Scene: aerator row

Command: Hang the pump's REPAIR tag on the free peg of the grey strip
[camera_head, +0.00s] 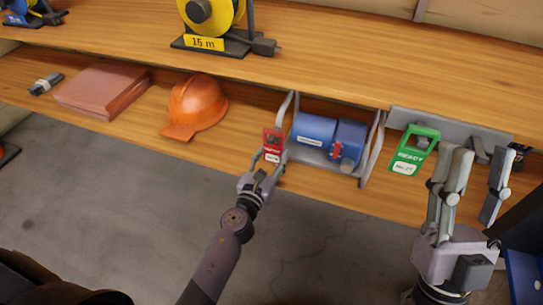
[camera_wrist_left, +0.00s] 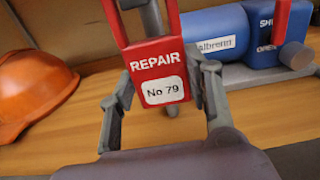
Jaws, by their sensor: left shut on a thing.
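The red REPAIR tag (camera_head: 273,142) is at the left end of the blue pump's carrying frame. In the left wrist view the tag (camera_wrist_left: 158,62) reads "REPAIR" and "No 79". My left gripper (camera_head: 269,159) is shut on the tag, one finger at each side edge. A grey frame bar shows behind the tag's loop; I cannot tell whether the loop is around it. The blue pump (camera_head: 315,129) sits on the lower shelf. The grey strip (camera_head: 455,126) is at the right, with a green READY tag (camera_head: 408,160) at its left part. My right gripper (camera_head: 480,158) is open, in front of the strip's right part, partly hiding its pegs.
An orange helmet (camera_head: 196,103) and reddish-brown stacked sheets (camera_head: 100,88) lie left of the pump on the lower shelf (camera_head: 240,140). The upper shelf (camera_head: 340,60) overhangs behind and carries a yellow reel (camera_head: 212,14). A dark blue container (camera_head: 524,270) stands at the lower right.

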